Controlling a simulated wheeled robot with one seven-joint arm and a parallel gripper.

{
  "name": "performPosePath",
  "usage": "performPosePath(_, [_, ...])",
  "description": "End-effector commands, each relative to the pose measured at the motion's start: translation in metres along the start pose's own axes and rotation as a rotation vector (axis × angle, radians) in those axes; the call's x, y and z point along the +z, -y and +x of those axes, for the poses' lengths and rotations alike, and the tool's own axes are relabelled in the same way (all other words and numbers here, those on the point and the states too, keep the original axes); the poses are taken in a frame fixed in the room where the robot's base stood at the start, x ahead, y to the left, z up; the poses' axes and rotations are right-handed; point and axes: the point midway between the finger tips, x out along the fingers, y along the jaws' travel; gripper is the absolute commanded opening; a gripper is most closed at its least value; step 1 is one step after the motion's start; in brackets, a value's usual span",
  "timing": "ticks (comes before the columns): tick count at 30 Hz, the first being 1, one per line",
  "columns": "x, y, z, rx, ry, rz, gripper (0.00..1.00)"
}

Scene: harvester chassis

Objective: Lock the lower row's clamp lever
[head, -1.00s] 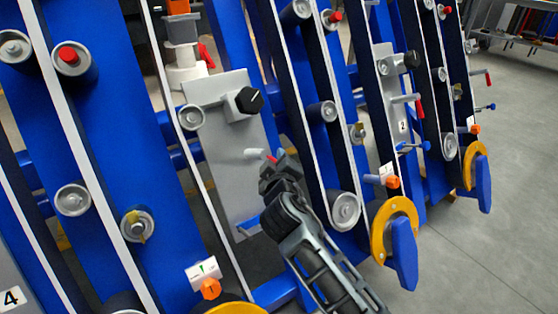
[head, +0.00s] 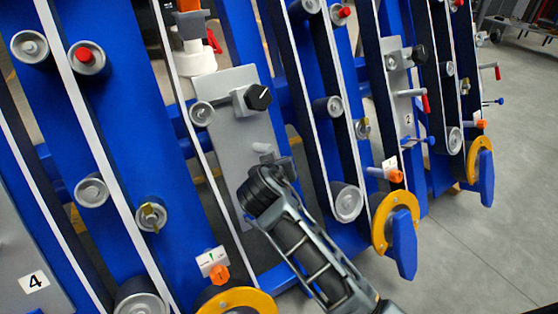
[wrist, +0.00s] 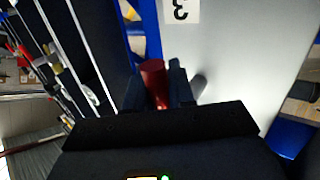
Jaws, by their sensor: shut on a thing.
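The grey plate (head: 228,95) carries a clamp lever whose pale pivot stub (head: 263,148) shows just above my gripper (head: 274,167) in the head view. The lever's red handle (wrist: 152,82) shows in the wrist view between the two dark fingers of my gripper (wrist: 158,85), which are shut on it. The fingers and wrist hide the handle in the head view. The plate shows a label 3 (wrist: 180,10) in the wrist view. A black knob (head: 258,97) sits higher on the plate.
Blue beams with belts and rollers (head: 347,202) stand on both sides of the plate. A neighbouring plate 2 has its own red-handled lever (head: 425,103). Yellow wheels with blue handles (head: 404,240) stick out at the lower right. Grey floor (head: 480,255) is open at right.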

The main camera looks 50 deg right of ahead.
Motion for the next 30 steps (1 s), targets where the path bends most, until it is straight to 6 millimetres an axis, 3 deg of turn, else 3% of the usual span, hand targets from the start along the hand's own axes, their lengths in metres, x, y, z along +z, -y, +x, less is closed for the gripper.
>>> performPosePath(15, [0.0014,0.0013,-0.0003,-0.003,0.012,0.014,0.0])
performPosePath(16, [0.0013,0.0013,-0.0003,-0.003,0.012,0.014,0.26])
performPosePath(21, [0.0009,0.0011,-0.0003,-0.002,0.01,0.014,0.42])
performPosePath(30, [-0.0002,0.0007,-0.0031,-0.002,0.009,0.013,0.44])
